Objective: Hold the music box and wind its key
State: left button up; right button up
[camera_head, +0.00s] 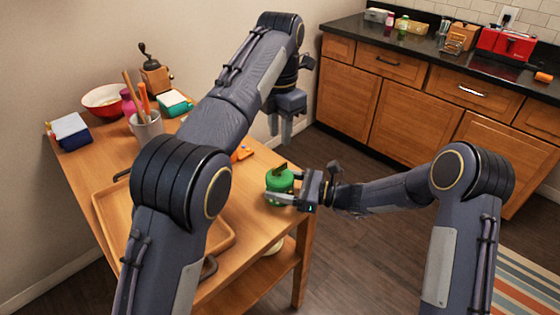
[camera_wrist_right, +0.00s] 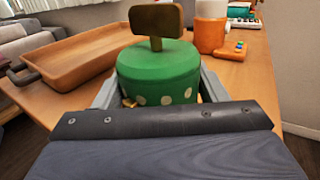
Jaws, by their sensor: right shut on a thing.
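The music box (camera_head: 280,181) is a green round box near the right edge of the wooden table. In the right wrist view the music box (camera_wrist_right: 158,72) stands upright with pale dots around its lower side. Its brown key (camera_wrist_right: 156,20) sticks up from the lid. My right gripper (camera_head: 284,188) is shut on the music box from the right, with one finger on each side; it also shows in the right wrist view (camera_wrist_right: 157,98). My left gripper (camera_head: 281,128) points down, apart from the music box and higher, beyond the table's edge. Its finger gap is hard to judge.
A wooden tray (camera_head: 222,238) lies on the table left of the music box, partly behind my left arm. A utensil cup (camera_head: 147,128), a bowl (camera_head: 102,98) and a coffee grinder (camera_head: 155,76) stand farther back. An orange item (camera_head: 242,153) lies behind the music box.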

aim_at(280, 165)
pick_arm(q)
notch_tip(280, 165, down, 10)
jog(key=shift+r, duration=0.15)
dwell(0.3)
grip_shut()
